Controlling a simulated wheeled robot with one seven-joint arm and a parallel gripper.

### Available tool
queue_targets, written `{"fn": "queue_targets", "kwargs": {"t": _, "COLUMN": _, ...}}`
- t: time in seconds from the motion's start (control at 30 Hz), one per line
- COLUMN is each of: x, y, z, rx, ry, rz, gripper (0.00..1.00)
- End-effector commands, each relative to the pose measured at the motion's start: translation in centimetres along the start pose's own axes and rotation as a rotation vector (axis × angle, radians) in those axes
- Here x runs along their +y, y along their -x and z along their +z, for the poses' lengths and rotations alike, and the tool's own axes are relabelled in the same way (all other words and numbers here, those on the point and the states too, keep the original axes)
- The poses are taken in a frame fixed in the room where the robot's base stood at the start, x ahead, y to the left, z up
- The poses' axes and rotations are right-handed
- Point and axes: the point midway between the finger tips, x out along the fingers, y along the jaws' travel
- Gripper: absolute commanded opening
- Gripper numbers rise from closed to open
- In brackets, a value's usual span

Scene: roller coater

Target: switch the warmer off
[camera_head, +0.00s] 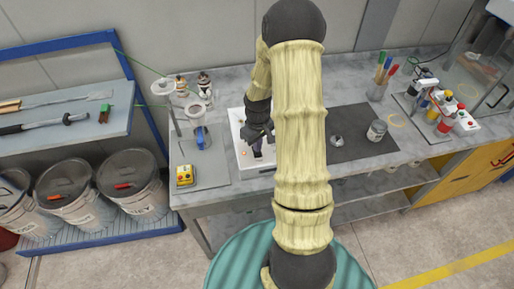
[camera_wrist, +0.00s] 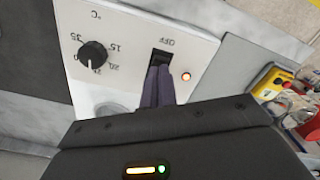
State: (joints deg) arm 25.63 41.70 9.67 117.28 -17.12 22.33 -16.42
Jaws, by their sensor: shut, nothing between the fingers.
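The warmer (camera_head: 236,119) is a white box on the bench, partly hidden behind my arm. In the wrist view its white front panel (camera_wrist: 130,30) carries a black dial (camera_wrist: 93,54) with temperature numbers. A black switch (camera_wrist: 160,57) sits beside an "OFF" label, and a small orange-red lamp (camera_wrist: 185,76) looks lit. My gripper (camera_wrist: 159,68) is shut and empty, its fingertips at the switch and covering part of it. I cannot tell whether they touch it or which way it is tipped. In the head view my gripper (camera_head: 257,152) is at the warmer's front.
A grey plate with a stand and a yellow box with buttons (camera_head: 185,175) is left of the warmer. A dark mat (camera_head: 355,148) and a jar (camera_head: 376,131) lie to the right.

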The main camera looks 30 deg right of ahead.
Motion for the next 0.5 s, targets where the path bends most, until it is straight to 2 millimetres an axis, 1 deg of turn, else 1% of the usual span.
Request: {"fn": "queue_targets", "kwargs": {"t": 0.5, "x": 0.08, "y": -0.68, "z": 0.04, "rx": 0.000, "ry": -0.001, "rz": 0.000, "gripper": 0.00}}
